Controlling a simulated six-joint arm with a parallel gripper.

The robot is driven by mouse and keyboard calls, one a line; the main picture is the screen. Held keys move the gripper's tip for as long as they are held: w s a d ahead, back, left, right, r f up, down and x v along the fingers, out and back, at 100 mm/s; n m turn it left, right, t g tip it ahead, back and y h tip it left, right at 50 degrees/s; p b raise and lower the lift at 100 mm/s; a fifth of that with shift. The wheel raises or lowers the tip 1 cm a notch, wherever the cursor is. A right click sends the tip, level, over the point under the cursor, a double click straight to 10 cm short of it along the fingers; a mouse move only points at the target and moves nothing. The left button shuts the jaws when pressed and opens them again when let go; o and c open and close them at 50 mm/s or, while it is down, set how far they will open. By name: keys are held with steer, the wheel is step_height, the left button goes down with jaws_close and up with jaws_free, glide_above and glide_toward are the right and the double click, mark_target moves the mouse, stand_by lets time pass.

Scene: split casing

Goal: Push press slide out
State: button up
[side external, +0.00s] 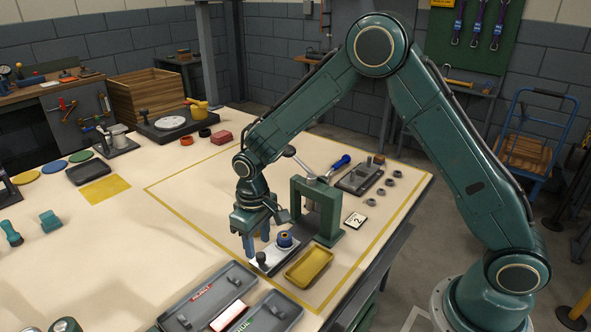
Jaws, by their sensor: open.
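The press (330,232) is a dark green frame standing on the table, with a lever on top. The press slide (273,250) is a light grey plate lying at the left of the press. A dark blue round part with a tan top (285,240) sits on it. A black knob (261,259) stands at the slide's near left end. My gripper (257,243) points down over the slide's left part, close to the knob. Its blue fingers are apart with nothing seen between them. Whether a finger touches the slide or knob cannot be told. My gripper hides the slide's far left edge.
A yellow tray (309,267) lies close in front of the slide. Grey trays (235,279) stand nearer the front edge. A dark fixture (357,181), a blue-handled tool (341,162) and several rings lie behind the press.

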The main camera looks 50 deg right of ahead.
step_height(320, 180, up, 10)
stand_by(0.5)
steer(key=s+d+r+t, duration=0.3)
steer(key=s+d+r, duration=0.3)
steer(key=s+r, duration=0.55)
steer(key=s+d+r+m+t, duration=0.1)
steer(key=s+d, duration=0.1)
steer(key=s, duration=0.6)
steer(key=s+d+r+t, duration=0.1)
steer(key=s, duration=0.6)
steer(key=shift+s+d+r+m+t, duration=0.25)
steer(key=shift+s+d+m+t, duration=0.05)
steer(key=shift+s+d+m, duration=0.1)
